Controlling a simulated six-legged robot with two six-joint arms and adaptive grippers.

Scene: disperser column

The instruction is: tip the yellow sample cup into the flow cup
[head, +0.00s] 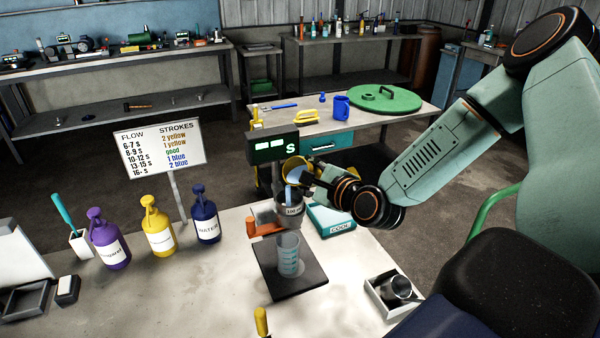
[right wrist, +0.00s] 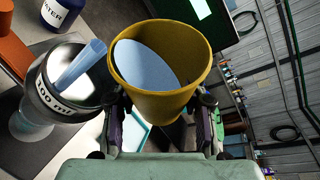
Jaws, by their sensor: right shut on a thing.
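The yellow sample cup (head: 290,163) is tilted above the flow cup, and pale blue liquid shows in its mouth. My right gripper (head: 312,180) is shut on the cup from the right. In the right wrist view the yellow cup (right wrist: 165,105) sits between the fingers, its blue contents slanted. The flow cup (head: 291,212), a grey metal cup marked 100 ml, is just below it. In the right wrist view a pale blue, stream-like strip (right wrist: 80,66) reaches into the flow cup (right wrist: 66,98). My left gripper is not in view.
A clear beaker (head: 287,254) stands on the dark base plate (head: 290,280) under the flow cup. An orange part (head: 262,228) sticks out left of it. Purple (head: 107,240), yellow (head: 158,230) and blue (head: 205,215) bottles stand left. A small tray (head: 388,300) lies front right.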

